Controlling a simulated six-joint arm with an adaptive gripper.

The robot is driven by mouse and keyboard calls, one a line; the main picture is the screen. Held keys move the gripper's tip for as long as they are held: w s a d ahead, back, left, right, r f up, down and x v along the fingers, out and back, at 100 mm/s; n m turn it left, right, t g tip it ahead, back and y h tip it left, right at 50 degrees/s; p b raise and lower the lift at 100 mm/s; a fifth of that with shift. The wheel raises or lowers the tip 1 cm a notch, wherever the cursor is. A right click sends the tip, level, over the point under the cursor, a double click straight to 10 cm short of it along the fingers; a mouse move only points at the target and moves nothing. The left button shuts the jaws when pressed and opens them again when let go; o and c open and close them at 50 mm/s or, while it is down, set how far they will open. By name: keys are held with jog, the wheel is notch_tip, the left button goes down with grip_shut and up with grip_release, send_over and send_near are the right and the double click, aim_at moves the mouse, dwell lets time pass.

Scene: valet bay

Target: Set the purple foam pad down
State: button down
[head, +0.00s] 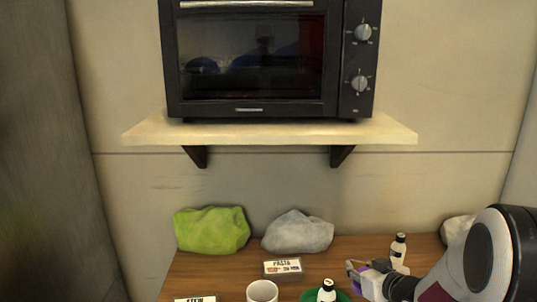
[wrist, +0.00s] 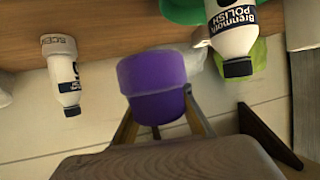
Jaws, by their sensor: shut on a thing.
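The purple foam pad (wrist: 155,88) is a short round piece, and in the wrist view it sits between the two fingers of my gripper (wrist: 160,112). The fingers are shut on its sides. In the head view my gripper (head: 362,274) is low at the right, over the wooden table, and only a small purple part of the pad (head: 359,284) shows. I cannot tell whether the pad touches the table.
A white bottle (head: 398,252) stands just behind my gripper. Green (head: 211,231) and grey bags (head: 298,232) line the wall; an oven shelf (head: 270,132) hangs above.

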jog(key=s, duration=1.1)
jog(key=shift+d+f, duration=0.35)
jog(key=shift+s, duration=0.1)
jog(key=shift+a, duration=3.5)
jog(key=shift+r, duration=0.1)
